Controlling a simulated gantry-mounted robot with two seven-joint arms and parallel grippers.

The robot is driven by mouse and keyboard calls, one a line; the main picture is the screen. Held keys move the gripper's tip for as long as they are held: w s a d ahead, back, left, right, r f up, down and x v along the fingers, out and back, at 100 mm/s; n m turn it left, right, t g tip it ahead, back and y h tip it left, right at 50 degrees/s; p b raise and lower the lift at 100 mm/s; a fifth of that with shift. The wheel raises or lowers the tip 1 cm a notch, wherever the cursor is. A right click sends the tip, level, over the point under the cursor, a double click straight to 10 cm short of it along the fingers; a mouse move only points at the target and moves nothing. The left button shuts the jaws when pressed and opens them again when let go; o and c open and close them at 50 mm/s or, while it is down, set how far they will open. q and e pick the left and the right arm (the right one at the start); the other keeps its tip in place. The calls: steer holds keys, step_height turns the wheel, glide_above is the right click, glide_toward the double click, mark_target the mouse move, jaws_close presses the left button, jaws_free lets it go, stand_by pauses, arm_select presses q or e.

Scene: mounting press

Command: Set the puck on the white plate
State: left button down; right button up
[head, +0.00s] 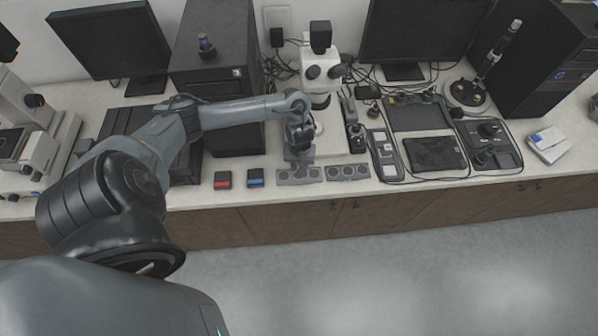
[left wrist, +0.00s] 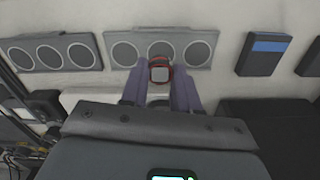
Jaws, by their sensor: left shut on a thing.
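My left gripper (head: 299,157) hangs over the bench beside the microscope, just behind the left grey tray. In the left wrist view my left gripper (left wrist: 160,80) is shut on a small dark puck (left wrist: 160,73) with a red rim. The puck sits at the fingertips and overlaps the edge of a grey tray (left wrist: 112,38) with three round wells; whether it touches the tray is unclear. The puck cannot be made out in the head view. A pale flat microscope base (head: 338,146), possibly the white plate, lies to the right of the gripper. My right gripper is not in view.
A second grey tray (head: 348,172) stands to the right of the first one. A red-and-black box (head: 222,180) and a blue-and-black box (head: 256,178) lie to the left. The microscope (head: 320,70) rises behind my gripper. A black computer tower (head: 215,75) stands to the left.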

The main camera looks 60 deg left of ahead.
arm_select(q)
steer(key=shift+a+f, duration=0.25)
steer(key=shift+a, duration=0.1)
step_height(320, 180, down, 4)
steer(key=shift+r+b, duration=0.2)
steer(key=shift+b, duration=0.3)
steer(key=shift+f, duration=0.15)
steer(key=c, duration=0.8)
jaws_free()
steer(key=shift+f, duration=0.15)
